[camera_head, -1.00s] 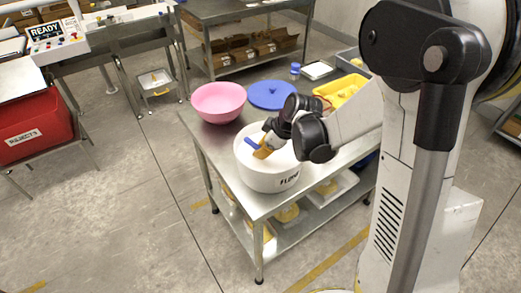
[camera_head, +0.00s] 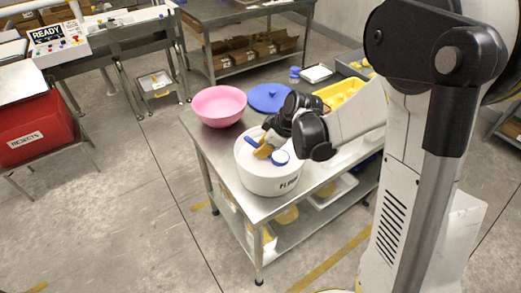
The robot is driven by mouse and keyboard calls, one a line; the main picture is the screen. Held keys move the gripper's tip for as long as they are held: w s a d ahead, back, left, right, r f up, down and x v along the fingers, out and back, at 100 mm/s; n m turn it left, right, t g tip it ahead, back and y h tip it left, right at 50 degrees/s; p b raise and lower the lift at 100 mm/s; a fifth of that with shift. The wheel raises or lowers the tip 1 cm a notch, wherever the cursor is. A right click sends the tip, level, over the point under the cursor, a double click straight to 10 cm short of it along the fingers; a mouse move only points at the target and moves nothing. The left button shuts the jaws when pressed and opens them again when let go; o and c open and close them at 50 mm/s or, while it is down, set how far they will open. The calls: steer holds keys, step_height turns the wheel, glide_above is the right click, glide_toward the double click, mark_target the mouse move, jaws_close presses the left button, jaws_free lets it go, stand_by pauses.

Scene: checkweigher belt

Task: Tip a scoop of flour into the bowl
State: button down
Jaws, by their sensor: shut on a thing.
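The pink bowl (camera_head: 219,105) stands on the left back part of the steel table, empty as far as I can see. The white flour tub (camera_head: 262,184) stands in front of it, filled with white flour. My gripper (camera_head: 263,150) is over the tub, with its orange fingertips shut on the blue scoop (camera_head: 279,157). The scoop's handle end sticks out to the left of the fingers. Its round cup shows to the right, with white inside, over the flour. I cannot tell whether the cup clears the flour surface.
A blue round lid (camera_head: 268,97) lies right of the bowl. A yellow tray (camera_head: 338,93) and a small blue-capped jar (camera_head: 294,73) are farther back. A red rejects bin (camera_head: 32,128) stands at the left. The floor left of the table is clear.

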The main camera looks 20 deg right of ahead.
mark_target(260, 146)
steer(key=shift+r+p, duration=3.2)
steer(key=shift+r, duration=1.4)
